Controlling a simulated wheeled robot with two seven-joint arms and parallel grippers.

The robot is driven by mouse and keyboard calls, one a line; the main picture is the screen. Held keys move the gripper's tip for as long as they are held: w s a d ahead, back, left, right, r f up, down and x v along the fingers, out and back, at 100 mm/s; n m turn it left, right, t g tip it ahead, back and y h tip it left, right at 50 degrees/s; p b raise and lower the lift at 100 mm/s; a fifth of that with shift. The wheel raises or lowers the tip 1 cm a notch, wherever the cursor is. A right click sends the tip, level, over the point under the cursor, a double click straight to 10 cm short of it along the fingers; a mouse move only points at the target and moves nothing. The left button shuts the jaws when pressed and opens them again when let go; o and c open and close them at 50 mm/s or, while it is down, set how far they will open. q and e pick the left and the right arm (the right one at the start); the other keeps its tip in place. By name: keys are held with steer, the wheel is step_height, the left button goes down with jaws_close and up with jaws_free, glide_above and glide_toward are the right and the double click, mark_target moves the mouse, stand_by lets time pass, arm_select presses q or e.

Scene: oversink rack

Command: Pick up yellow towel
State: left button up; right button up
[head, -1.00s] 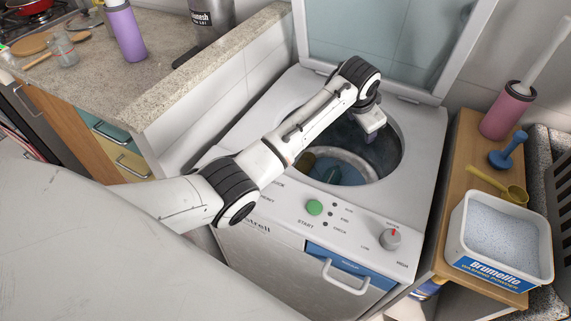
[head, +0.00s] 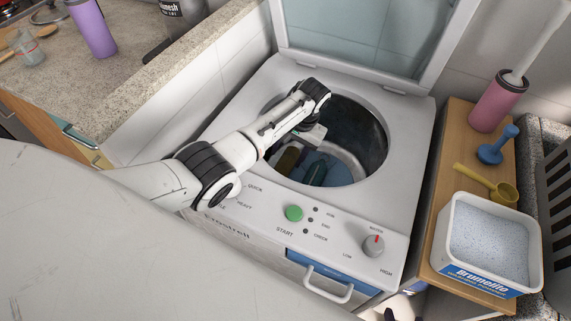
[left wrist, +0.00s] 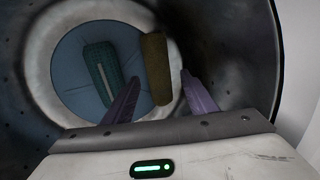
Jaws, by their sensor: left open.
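The yellow towel (head: 287,160) is a rolled, dark mustard piece inside the washing machine drum. In the left wrist view the yellow towel (left wrist: 156,68) lies on the blue drum bottom, on the right side. A teal towel (left wrist: 103,75) lies to its left and also shows in the head view (head: 316,173). My left gripper (head: 313,135) reaches into the drum opening. In the left wrist view its two purple fingers (left wrist: 160,80) are apart, with the lower end of the yellow towel showing between them. The gripper looks empty. My right gripper is not in view.
A wooden shelf at right holds a washing powder tub (head: 490,245), a yellow scoop (head: 500,192) and a blue plunger-shaped item (head: 496,147).

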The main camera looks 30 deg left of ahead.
mark_target(284, 166)
arm_select(q)
steer(key=x, duration=0.2)
steer(key=shift+s+f+b, duration=0.15)
steer(key=shift+f+b, duration=0.15)
steer(key=shift+f, duration=0.05)
steer(key=b+x, duration=0.1)
steer(key=x, duration=0.2)
steer(key=shift+f+b, duration=0.3)
steer(key=shift+f, duration=0.5)
steer(key=c, duration=0.8)
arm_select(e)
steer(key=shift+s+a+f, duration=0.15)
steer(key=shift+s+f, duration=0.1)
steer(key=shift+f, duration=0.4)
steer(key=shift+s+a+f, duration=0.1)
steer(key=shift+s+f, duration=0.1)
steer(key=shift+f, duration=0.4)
